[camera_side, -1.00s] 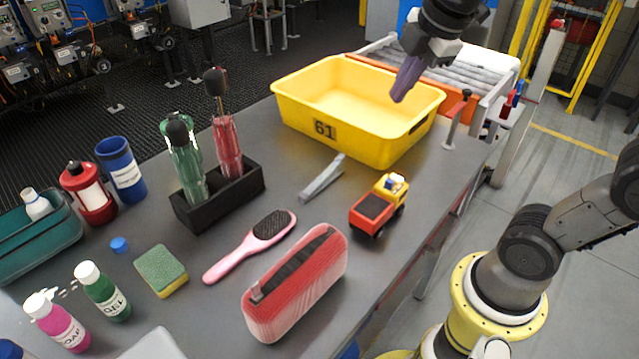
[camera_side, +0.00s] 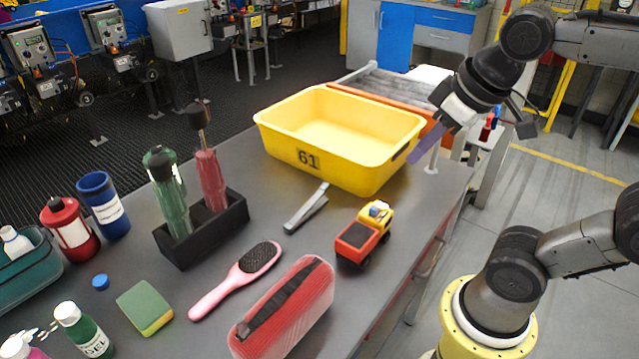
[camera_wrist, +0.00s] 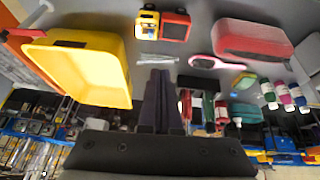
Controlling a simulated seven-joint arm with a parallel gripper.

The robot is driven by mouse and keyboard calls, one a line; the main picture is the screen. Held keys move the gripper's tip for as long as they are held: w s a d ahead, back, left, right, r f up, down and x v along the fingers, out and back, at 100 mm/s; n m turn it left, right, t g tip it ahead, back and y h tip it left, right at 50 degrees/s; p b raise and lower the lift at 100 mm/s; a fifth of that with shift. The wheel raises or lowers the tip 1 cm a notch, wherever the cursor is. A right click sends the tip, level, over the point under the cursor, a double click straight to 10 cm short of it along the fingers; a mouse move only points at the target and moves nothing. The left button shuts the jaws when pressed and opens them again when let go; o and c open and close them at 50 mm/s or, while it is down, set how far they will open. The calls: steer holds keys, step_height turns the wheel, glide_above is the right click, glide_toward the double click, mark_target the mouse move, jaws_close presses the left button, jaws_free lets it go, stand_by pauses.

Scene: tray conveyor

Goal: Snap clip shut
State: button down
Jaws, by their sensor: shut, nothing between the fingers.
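A grey clip (camera_side: 306,208) lies on the dark table between the yellow bin and the toy truck. It looks like two long narrow arms; I cannot tell clearly how far apart they stand. My gripper (camera_side: 416,156) has purple fingers, shut and empty. In the side view it hangs by the bin's right end, well right of the clip. The fingers also show in the wrist view (camera_wrist: 158,76), pressed together.
The yellow bin (camera_side: 311,171) marked 61 stands behind the clip. A red and yellow toy truck (camera_side: 358,241) is to its right. Table around the clip is bare.

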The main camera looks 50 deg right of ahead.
steer(key=w+d+r+g, duration=0.1)
steer(key=w+d+r, duration=0.15)
steer(key=w, duration=0.65)
steer(key=g+h, duration=0.2)
steer(key=g, duration=0.2)
glide_above(327, 184)
steer(key=a, duration=0.4)
steer(key=a+x, duration=0.2)
steer(key=x, duration=2.2)
steer(key=shift+s+a, duration=0.15)
steer(key=shift+s, duration=0.1)
steer(key=shift+d+f+y, duration=0.35)
steer(key=shift+f+y, duration=0.35)
steer(key=shift+d+f, duration=0.2)
steer(key=shift+f, duration=0.65)
